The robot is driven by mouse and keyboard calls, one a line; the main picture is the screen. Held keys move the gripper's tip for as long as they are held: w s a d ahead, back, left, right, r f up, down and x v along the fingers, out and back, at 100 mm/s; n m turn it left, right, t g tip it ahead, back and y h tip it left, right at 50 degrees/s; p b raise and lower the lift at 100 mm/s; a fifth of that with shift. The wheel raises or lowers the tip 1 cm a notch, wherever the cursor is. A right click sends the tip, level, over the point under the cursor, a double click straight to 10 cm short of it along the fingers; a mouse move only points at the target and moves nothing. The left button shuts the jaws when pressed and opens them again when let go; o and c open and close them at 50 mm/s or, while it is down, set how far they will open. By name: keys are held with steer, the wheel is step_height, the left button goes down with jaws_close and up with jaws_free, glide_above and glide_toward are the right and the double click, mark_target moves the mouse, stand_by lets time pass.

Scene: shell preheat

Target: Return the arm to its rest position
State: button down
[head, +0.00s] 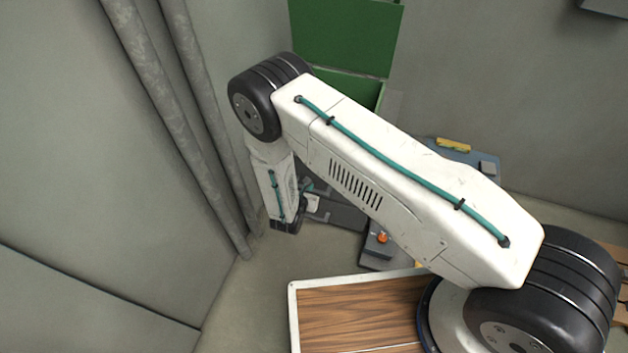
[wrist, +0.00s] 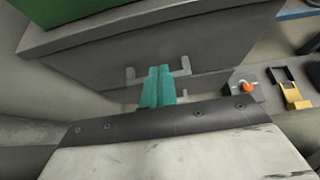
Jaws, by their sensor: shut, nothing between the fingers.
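My gripper shows in the wrist view as two teal fingers (wrist: 158,86) side by side, closed together with nothing between them. In that view they lie in front of a grey cabinet face, over a pale bracket-like handle (wrist: 184,68); I cannot tell whether they touch it. In the head view my white arm reaches from the lower right to the upper left, then bends down. The gripper end (head: 308,187) is small and mostly hidden there, near the grey cabinet (head: 340,212).
A green box with a raised lid (head: 345,35) stands at the back. A grey unit with an orange knob (head: 382,238) is right of the gripper; a yellow and black part (wrist: 290,92) is beside it. Vertical pipes (head: 165,90) run along the left wall. Floor is clear at lower left.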

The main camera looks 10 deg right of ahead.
steer(key=shift+v, duration=2)
steer(key=shift+d, duration=0.15)
steer(key=s+d+r+m+g+h, duration=0.25)
steer(key=d+r+m+g, duration=0.2)
steer(key=r, duration=0.55)
steer(key=s+d+r+m+g+h, duration=0.25)
steer(key=d+r+m, duration=0.35)
steer(key=r, duration=0.3)
steer(key=s+d+r+m+g+h, duration=0.2)
steer(key=s+d+r+m+g, duration=0.3)
steer(key=r, duration=0.5)
steer(key=s+d+r+m+y, duration=0.2)
steer(key=s+r+m+y, duration=0.2)
steer(key=r, duration=0.5)
steer(key=s+d+r+m+t+y, duration=0.1)
steer(key=s+d+r+m+y, duration=0.2)
steer(key=s+r+m, duration=0.3)
steer(key=s+d+r+m+t+y, duration=0.1)
steer(key=s+d+r+m+y, duration=0.2)
steer(key=s+r, duration=0.5)
step_height(320, 180, up, 4)
steer(key=m+y, duration=0.1)
steer(key=m, duration=0.1)
steer(key=shift+s+m+y, duration=0.3)
steer(key=shift+m+y, duration=0.05)
steer(key=shift+y, duration=0.05)
